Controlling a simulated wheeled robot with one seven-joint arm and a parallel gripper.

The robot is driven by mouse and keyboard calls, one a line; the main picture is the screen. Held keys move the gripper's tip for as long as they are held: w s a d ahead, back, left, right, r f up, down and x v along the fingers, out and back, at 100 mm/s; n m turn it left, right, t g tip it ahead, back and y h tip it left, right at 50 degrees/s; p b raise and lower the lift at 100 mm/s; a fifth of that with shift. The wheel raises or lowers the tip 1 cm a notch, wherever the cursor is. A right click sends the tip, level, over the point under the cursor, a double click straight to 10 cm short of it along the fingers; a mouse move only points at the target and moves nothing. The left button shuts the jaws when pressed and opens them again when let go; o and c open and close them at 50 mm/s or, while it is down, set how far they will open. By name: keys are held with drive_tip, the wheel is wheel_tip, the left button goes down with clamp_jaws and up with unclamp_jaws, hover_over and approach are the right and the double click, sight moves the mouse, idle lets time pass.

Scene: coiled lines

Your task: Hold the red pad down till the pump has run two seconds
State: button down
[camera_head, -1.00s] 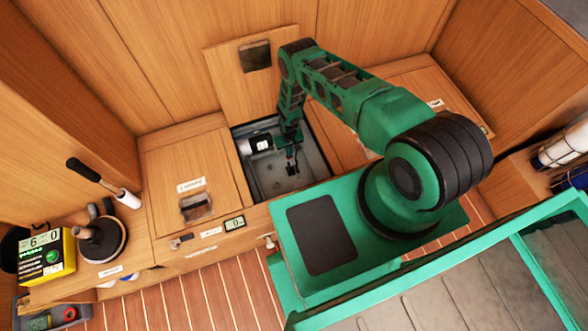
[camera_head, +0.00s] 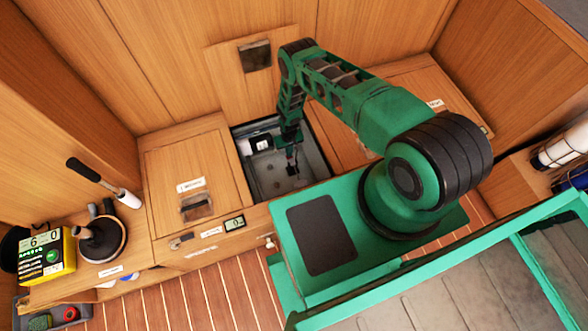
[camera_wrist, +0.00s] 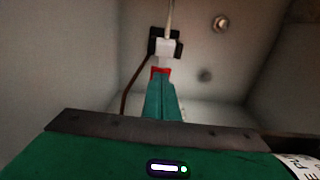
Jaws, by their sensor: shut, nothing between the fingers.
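My gripper (camera_wrist: 161,80) is shut and empty, its green fingers together. It points down into the open floor compartment (camera_head: 249,181). In the wrist view the red pad (camera_wrist: 161,70) shows right at the fingertips, partly hidden by them. I cannot tell from this view whether they touch it or press it down. The pad is at the lower end of a white block (camera_wrist: 165,48) with black side parts and a pale line running up from it. In the head view my gripper (camera_head: 292,161) is small and dark and the pad cannot be made out.
The raised hatch lid (camera_head: 230,68) leans behind the compartment. Closed lid panels (camera_head: 215,160) flank it. A small display (camera_head: 234,222) is on the front edge. A yellow meter (camera_head: 60,262) and a black-based plunger-like tool (camera_head: 100,245) stand at left.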

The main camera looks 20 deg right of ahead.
drive_tip(key=shift+r, duration=0.1)
wheel_tip(320, 180, up, 9)
idle(1.2)
drive_tip(key=shift+s, duration=0.1)
idle(0.4)
